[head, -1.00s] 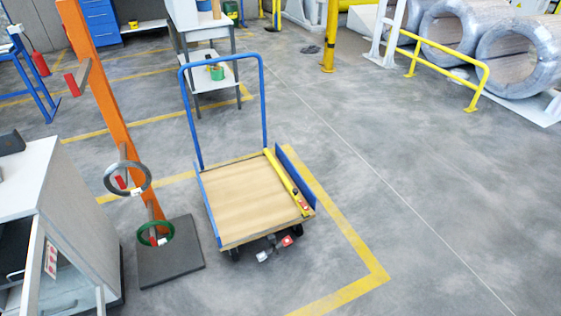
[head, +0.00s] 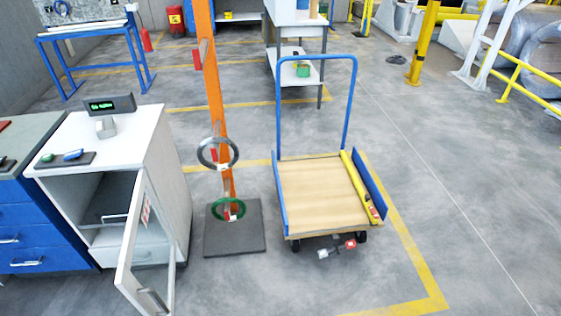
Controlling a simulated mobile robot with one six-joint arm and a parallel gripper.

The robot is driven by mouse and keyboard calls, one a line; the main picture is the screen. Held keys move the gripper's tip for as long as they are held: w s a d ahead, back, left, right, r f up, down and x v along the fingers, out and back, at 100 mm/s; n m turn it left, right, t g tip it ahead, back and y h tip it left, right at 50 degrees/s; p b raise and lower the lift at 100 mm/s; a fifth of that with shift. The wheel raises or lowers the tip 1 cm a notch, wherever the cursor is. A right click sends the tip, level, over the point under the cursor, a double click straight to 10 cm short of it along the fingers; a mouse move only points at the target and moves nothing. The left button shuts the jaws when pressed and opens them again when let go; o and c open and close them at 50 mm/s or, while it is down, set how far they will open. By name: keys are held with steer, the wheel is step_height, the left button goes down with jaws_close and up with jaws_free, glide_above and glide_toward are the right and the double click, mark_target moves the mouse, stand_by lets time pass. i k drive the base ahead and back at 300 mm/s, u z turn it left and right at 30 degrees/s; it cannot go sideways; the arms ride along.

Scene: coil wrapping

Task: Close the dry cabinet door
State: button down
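The dry cabinet (head: 178,190) is a white cabinet at the left in the head view. Its framed door (head: 128,262) stands open, swung out toward the camera. Behind the door the dark interior shelf (head: 98,205) and a light drawer front below it show. A red and white label (head: 146,212) is on the door, and a dark handle-like piece (head: 152,301) is near its lower edge. My gripper is not in view.
A blue drawer cabinet (head: 38,228) stands against the left side. An orange post with rings on a dark base plate (head: 236,240) stands right of the cabinet. A flat cart (head: 318,198) is further right. Open floor (head: 445,190) lies at the right.

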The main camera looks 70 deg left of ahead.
mark_target(125, 280)
steer(key=u, duration=0.7)
steer(key=k, duration=0.1)
steer(key=u, duration=3)
steer(key=i, duration=0.95)
steer(key=u, duration=1.8)
steer(key=k, duration=0.9)
